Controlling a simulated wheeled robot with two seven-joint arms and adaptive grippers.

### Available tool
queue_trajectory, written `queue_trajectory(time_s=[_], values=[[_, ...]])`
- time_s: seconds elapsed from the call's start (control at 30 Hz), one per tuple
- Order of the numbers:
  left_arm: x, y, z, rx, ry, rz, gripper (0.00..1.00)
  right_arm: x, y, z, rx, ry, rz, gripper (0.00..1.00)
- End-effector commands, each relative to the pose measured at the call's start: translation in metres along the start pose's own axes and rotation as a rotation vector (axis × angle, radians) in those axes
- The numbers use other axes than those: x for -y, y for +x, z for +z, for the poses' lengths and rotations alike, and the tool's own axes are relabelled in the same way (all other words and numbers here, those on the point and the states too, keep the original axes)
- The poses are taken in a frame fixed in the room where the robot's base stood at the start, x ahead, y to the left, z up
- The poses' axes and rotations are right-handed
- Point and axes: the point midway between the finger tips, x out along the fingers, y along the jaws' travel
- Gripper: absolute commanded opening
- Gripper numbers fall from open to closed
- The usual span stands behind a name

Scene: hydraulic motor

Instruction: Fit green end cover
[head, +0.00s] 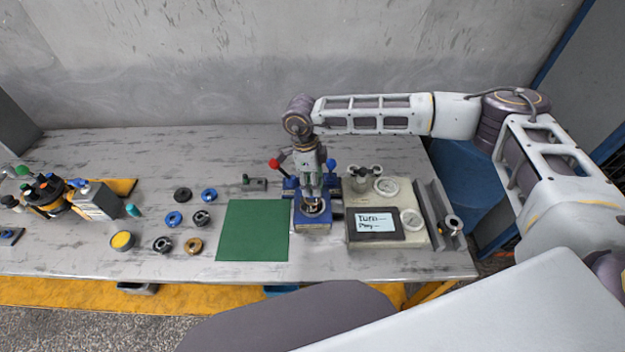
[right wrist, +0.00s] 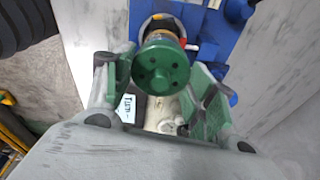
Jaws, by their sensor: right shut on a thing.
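The green end cover (right wrist: 160,65) shows in the right wrist view as a round green disc with several dark holes in its face. My right gripper (right wrist: 160,85) is shut on it, with one green-padded finger on each side. Past the cover, part of a motor body and a blue fixture show. In the head view my right gripper (head: 313,188) points down over the blue fixture (head: 312,221). The cover is mostly hidden by the gripper there, and I cannot tell whether it touches the motor. My left gripper is in neither view.
A green mat (head: 253,230) lies left of the fixture. Several round parts, one a blue ring (head: 173,219), lie further left. A gauge panel with a screen (head: 374,223) and a metal rail (head: 433,215) stand close on the right. A red-knobbed lever (head: 274,162) stands behind the fixture.

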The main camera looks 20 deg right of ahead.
Motion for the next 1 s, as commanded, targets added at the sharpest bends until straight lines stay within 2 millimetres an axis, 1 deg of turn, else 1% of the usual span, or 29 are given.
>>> queue_trajectory(time_s=[0.6,1.0], values=[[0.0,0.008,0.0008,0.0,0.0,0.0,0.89,0.0003,0.0061,0.001,0.001,0.0,-0.001,0.22],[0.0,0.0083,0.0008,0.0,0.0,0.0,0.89,0.0002,0.0063,0.001,0.001,0.0,-0.001,0.22]])
